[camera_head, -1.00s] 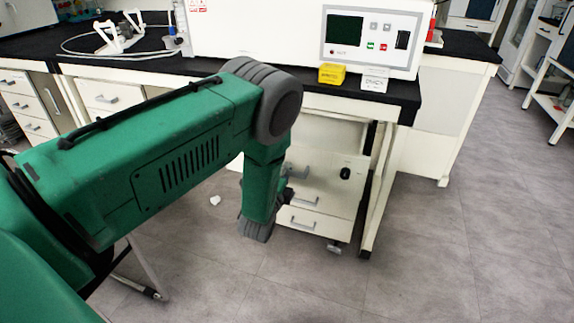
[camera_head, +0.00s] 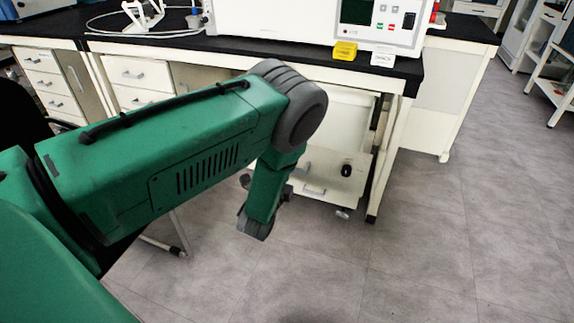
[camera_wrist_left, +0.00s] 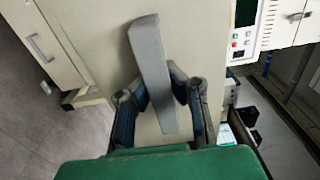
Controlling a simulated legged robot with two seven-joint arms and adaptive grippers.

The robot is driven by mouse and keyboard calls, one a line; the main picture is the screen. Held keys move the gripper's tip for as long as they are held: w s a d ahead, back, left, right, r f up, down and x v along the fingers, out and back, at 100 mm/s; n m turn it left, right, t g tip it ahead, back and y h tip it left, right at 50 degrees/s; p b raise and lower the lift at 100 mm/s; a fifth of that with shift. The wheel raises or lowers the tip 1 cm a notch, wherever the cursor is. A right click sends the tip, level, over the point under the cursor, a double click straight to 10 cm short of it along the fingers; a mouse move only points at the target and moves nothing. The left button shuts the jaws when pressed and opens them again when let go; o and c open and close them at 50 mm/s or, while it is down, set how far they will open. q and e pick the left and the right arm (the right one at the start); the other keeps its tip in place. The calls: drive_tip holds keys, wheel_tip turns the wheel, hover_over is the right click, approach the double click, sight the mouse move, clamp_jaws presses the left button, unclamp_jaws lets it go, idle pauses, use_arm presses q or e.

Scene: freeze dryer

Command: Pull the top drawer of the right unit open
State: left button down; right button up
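In the head view the right unit stands under the bench, with its top drawer (camera_head: 330,175) out from the body. The open inside (camera_head: 348,125) shows pale behind the front, which has a black lock (camera_head: 346,170). My left arm hides the unit's left side and most of my left gripper. In the left wrist view the grey bar handle (camera_wrist_left: 149,50) lies between the two dark fingers of my left gripper (camera_wrist_left: 158,95), which look closed on it. My right gripper is in no view.
The black bench top (camera_head: 270,48) carries a white machine (camera_head: 275,20), a yellow block (camera_head: 345,51) and a white label block (camera_head: 383,59). A bench leg (camera_head: 385,160) stands just right of the drawer. Grey floor (camera_head: 420,240) in front is clear.

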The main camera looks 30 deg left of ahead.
use_arm(q)
drive_tip(key=shift+d+f, duration=0.3)
drive_tip(key=shift+d, duration=0.15)
drive_tip(key=c, duration=1.5)
unclamp_jaws()
drive_tip(key=shift+o, duration=0.3)
drive_tip(key=shift+w+r, duration=0.1)
drive_tip(key=shift+r, duration=0.1)
drive_tip(key=v, duration=1.2)
